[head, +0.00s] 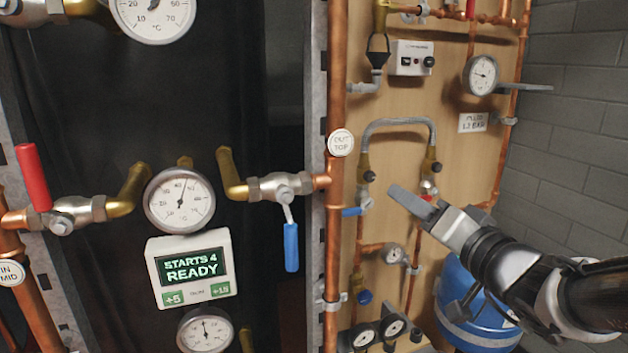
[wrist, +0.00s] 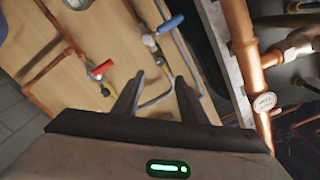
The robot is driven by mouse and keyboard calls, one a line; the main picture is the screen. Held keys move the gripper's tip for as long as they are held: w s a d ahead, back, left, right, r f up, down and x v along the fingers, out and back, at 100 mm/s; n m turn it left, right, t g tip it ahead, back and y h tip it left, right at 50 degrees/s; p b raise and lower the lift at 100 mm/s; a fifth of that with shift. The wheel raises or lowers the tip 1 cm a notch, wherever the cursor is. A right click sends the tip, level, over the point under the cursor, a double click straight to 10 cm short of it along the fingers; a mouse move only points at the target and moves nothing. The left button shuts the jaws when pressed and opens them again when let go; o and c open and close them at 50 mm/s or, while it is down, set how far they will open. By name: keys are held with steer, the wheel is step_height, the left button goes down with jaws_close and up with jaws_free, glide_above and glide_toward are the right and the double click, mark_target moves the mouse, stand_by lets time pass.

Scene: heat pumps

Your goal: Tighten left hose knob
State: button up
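The grey hose (head: 398,122) arches between two brass fittings on the wooden panel. The left hose knob (head: 369,176), small and dark, sits at the hose's left end, above a blue-handled valve (head: 352,212). The right hose knob (head: 436,167) is at the other end, above a red-handled valve (head: 427,198). My gripper (head: 398,192) is in front of the panel, right of and slightly below the left knob. In the wrist view its fingers (wrist: 158,82) are apart with nothing held between them; the hose (wrist: 158,101) shows beyond them. The left knob (wrist: 160,60) appears close to the right finger.
A vertical copper pipe (head: 337,80) and grey frame edge stand left of the hose. A gauge (head: 394,254) and more pipes lie below. A blue tank (head: 475,290) stands at lower right. A gauge and display (head: 190,268) are on the dark unit at left.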

mark_target(371, 178)
steer(key=x, duration=1.2)
steer(key=shift+a+f+b, duration=0.1)
steer(key=shift+b, duration=0.25)
jaws_close()
